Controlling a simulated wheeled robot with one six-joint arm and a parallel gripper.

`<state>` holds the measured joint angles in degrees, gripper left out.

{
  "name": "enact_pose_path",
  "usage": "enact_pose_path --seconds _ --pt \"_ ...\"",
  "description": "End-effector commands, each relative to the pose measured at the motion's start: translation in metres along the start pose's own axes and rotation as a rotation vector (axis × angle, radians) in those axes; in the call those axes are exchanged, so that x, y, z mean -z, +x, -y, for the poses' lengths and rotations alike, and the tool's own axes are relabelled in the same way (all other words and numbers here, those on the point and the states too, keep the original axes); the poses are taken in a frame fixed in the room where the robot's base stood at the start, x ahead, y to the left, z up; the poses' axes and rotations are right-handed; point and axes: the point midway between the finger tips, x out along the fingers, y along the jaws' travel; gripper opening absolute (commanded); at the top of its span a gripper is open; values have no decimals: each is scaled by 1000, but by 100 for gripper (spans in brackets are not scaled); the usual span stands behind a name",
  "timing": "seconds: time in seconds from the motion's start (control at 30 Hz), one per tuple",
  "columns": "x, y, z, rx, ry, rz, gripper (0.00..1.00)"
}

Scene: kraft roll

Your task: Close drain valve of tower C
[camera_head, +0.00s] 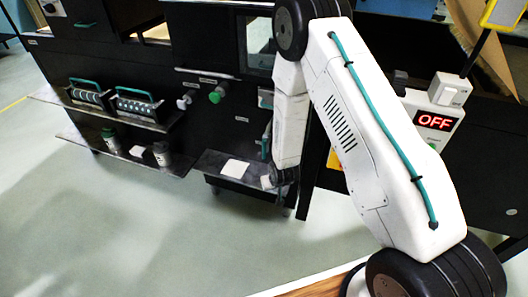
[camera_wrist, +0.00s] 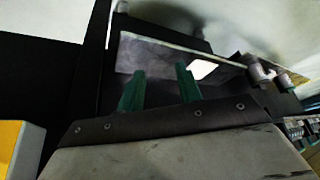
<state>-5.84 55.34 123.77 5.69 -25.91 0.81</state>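My gripper (camera_wrist: 160,86) shows in the wrist view as two teal fingers set apart, with nothing seen between them. In the head view, the end of my arm (camera_head: 284,176) hangs low in front of the dark machine, beside a small shelf, and its fingers are hard to make out there. A green knob (camera_head: 216,95) and a pale knob (camera_head: 185,102) stick out of the machine front to the left of my arm. No label for tower C is readable, so I cannot tell which part is its drain valve.
A small shelf (camera_head: 211,160) with a white card (camera_head: 235,168) is near my gripper. Further left are teal-handled rollers (camera_head: 137,105) on a ledge and containers (camera_head: 161,153) on a lower shelf. A box with a red OFF display (camera_head: 435,121) stands right. Open floor (camera_head: 120,225) lies in front.

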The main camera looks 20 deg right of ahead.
Motion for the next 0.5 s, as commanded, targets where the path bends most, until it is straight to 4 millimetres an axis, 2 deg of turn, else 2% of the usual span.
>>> enact_pose_path --seconds 0.03,0.1,0.2,0.27,0.33,0.5 --pt "-8 24 -1 -5 1 -65 35" --pt "-6 48 -2 -12 3 -203 35" --pt "7 66 -4 -20 5 -419 35" --pt "18 66 -5 -25 7 -552 35" --pt "35 58 -6 -28 8 -700 35" --pt "70 26 -6 -31 9 -979 35"
